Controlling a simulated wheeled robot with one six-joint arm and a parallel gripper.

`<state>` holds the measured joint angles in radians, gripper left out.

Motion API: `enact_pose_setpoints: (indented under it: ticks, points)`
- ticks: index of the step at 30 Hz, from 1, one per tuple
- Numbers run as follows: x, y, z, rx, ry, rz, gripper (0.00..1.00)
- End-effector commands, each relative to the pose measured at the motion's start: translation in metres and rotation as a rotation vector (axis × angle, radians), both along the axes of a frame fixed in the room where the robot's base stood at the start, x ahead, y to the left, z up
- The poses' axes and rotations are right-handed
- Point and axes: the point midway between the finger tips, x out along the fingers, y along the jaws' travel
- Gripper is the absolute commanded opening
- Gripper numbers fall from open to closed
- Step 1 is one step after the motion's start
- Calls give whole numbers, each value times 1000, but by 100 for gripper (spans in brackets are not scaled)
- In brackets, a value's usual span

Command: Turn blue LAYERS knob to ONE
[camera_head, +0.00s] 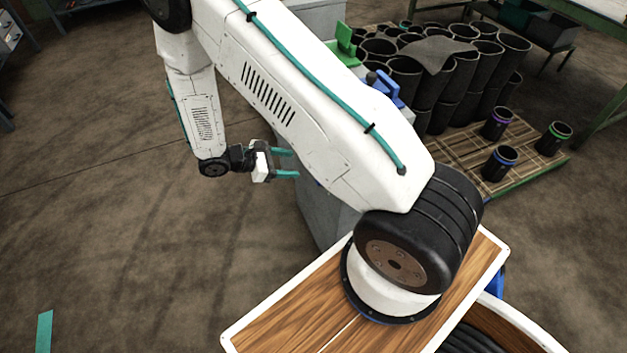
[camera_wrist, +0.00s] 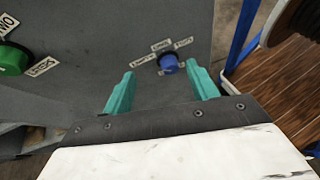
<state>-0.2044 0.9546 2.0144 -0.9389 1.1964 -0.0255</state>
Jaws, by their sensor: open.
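The round blue knob (camera_wrist: 169,64) shows in the wrist view on a grey panel (camera_wrist: 110,40), with small white labels around its upper side. The label print is too small to read surely, and I cannot tell which way the knob points. My gripper (camera_wrist: 160,69) is open, its teal fingers appearing on either side below the knob. Nothing is between them, and they seem short of the knob. In the head view my gripper (camera_head: 297,164) points right toward the grey cabinet (camera_head: 325,215); the blue knob is hidden there.
A green knob (camera_wrist: 13,59) with labels, one reading TWO, sits left on the panel. Black sleeves (camera_head: 440,75) stand packed on a wooden pallet (camera_head: 470,155) behind the cabinet. A blue frame post (camera_wrist: 242,35) stands right of the panel. Floor left of my gripper is clear.

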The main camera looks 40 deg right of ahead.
Motion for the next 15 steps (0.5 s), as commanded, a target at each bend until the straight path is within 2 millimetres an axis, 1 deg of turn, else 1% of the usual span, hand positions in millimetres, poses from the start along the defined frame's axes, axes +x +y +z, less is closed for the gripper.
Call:
enact_pose_setpoints:
  ticks: [1,3,6,9,11,15]
  points:
    - [-4,-1,-22,-12,40,34,58]
    - [-7,-2,-44,-22,77,72,58]
    - [-10,-4,-65,-31,114,112,58]
    - [-13,-6,-77,-37,133,133,58]
    - [-15,-9,-81,-38,139,137,58]
    - [-19,-25,-88,-38,141,137,58]
